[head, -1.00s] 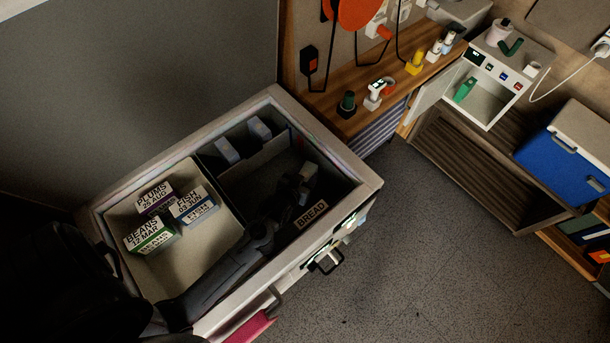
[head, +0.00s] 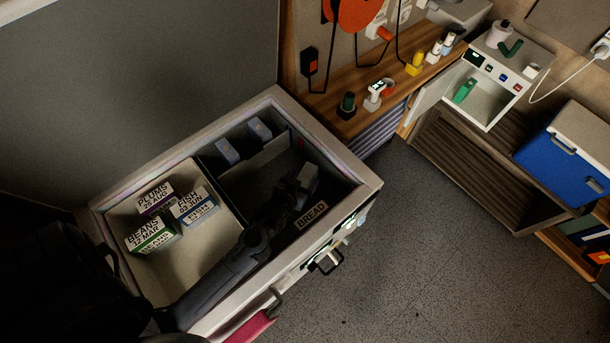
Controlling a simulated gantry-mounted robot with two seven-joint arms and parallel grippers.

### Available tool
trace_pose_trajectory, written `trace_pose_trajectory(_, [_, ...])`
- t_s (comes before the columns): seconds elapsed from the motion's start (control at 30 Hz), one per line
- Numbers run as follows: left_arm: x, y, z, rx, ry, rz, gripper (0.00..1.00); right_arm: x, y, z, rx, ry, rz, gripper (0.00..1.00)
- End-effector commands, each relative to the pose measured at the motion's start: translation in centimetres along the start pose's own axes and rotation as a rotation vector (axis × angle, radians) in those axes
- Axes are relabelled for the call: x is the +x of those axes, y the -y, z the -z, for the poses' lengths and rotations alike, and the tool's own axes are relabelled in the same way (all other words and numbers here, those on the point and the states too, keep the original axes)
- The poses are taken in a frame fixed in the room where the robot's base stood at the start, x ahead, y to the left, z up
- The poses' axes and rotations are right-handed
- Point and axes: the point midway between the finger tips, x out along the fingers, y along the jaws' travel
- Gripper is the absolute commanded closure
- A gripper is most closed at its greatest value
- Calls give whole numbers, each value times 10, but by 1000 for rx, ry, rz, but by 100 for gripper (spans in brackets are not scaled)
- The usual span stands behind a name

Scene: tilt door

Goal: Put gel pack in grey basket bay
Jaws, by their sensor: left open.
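An open chest (head: 365,200) holds a light basket (head: 185,270) on the left and a dark bay on the right. Two small blue-grey packs (head: 227,151) (head: 260,131) stand at the back of the dark bay, behind a low divider (head: 258,160). I cannot tell whether either is the gel pack, or which part is the grey basket bay. My left arm reaches over the front of the basket. My left gripper (head: 303,181) is open, low in the right part of the dark bay, blurred by shadow. Whether anything lies between its fingers cannot be made out. My right gripper is not in view.
Boxes marked PLUMS (head: 157,197), FISH (head: 194,206) and BEANS (head: 151,236) sit in the light basket. A wooden shelf (head: 345,122) adjoins the chest. A blue cooler (head: 565,160) stands far right.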

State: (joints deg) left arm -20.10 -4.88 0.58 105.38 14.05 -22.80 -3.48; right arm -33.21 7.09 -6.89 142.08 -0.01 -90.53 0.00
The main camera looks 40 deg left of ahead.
Motion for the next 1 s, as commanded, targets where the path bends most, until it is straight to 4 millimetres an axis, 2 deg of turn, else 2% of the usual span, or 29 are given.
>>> trace_pose_trajectory(0.03, [-11, 0, 1, 0, 2, 0, 25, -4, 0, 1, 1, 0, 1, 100])
trace_pose_trajectory(0.2, [-44, 0, 1, -1, 3, 0, 25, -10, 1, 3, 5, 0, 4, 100])
trace_pose_trajectory(0.43, [-78, 0, 0, 0, 2, 0, 25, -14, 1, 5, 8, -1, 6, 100])
trace_pose_trajectory(0.6, [-92, 0, 0, 0, 1, 0, 25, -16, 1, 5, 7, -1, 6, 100])
trace_pose_trajectory(0.8, [-96, -1, 1, 3, 13, -9, 25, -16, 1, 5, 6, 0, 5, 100])
trace_pose_trajectory(1.0, [-104, -14, 4, 30, 126, -83, 25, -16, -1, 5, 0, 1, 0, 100])
